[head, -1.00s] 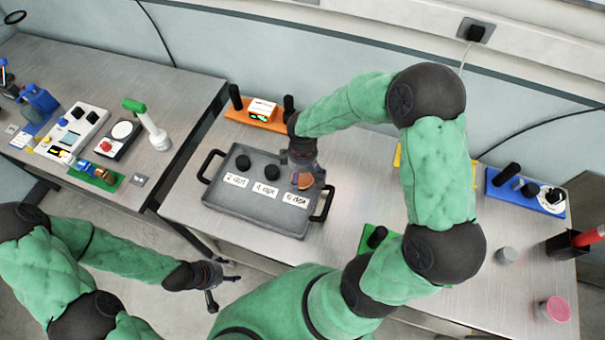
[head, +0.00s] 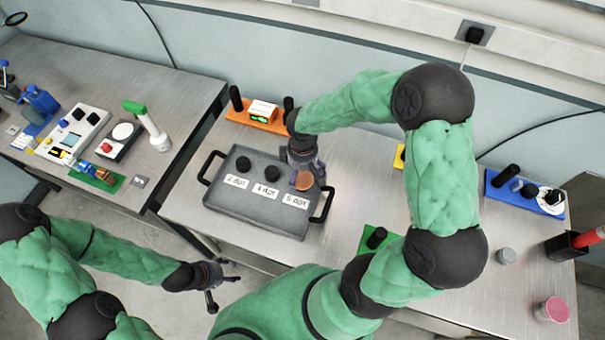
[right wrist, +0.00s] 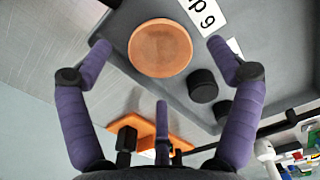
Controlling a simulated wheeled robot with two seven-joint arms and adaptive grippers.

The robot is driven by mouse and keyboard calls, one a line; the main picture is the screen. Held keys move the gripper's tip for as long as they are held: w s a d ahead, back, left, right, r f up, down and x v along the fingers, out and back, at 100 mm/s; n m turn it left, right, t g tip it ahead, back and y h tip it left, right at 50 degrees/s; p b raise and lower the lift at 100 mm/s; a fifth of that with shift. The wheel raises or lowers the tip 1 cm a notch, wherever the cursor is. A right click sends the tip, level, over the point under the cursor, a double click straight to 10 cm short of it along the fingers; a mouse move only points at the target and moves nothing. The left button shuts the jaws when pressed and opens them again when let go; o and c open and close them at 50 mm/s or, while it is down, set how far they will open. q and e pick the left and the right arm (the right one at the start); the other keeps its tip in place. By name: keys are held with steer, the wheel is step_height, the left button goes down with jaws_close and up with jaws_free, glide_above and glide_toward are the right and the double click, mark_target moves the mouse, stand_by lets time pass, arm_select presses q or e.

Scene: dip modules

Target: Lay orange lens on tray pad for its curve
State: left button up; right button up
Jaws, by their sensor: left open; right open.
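The orange lens (head: 304,181) is a flat round disc at the right end of the grey tray (head: 262,215), behind the "6 dpt" label (head: 295,201). In the right wrist view the lens (right wrist: 160,48) lies flat beside that label. Two black round pads (head: 243,164) (head: 272,173) stand behind the "2 dpt" and "4 dpt" labels. What is directly under the lens is hidden. My right gripper (head: 307,173) is open just above it, one finger on each side, apart from it. My left gripper (head: 222,284) is open and empty, off the table's front edge.
An orange base (head: 258,118) with a white device stands behind the tray. A second table (head: 170,95) on the left holds several instruments.

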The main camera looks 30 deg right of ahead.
mark_target(303, 180)
step_height(303, 180, up, 10)
steer(key=p, duration=0.1)
steer(key=shift+s, duration=0.1)
stand_by(0.7)
